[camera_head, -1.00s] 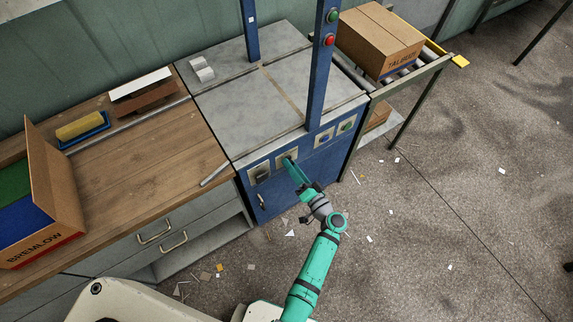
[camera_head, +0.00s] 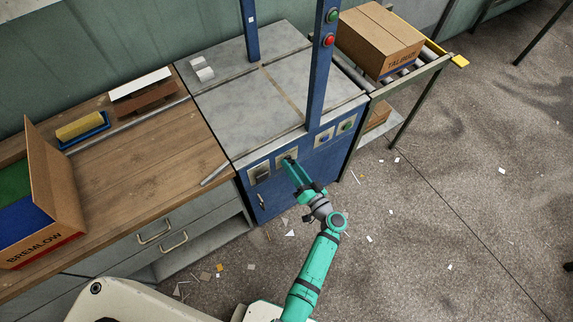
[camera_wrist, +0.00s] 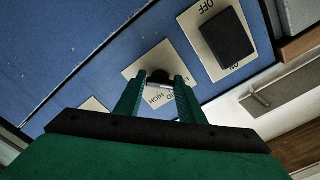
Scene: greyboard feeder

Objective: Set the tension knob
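The tension knob (camera_wrist: 158,77) is a small dark knob on a pale plate (camera_wrist: 146,59) on the blue front panel. In the wrist view it sits between the fingertips of my gripper (camera_wrist: 159,84), with a small gap seeming to show beside it. The fingers are apart. "HIGH" and part of another word show on the plate, upside down. The knob's pointer setting cannot be read. In the head view my gripper (camera_head: 290,164) reaches the plate (camera_head: 280,156) and hides the knob.
A black rocker switch (camera_wrist: 227,38) marked OFF is beside the knob plate. A blue post (camera_head: 321,75) rises above. Paper scraps litter the floor.

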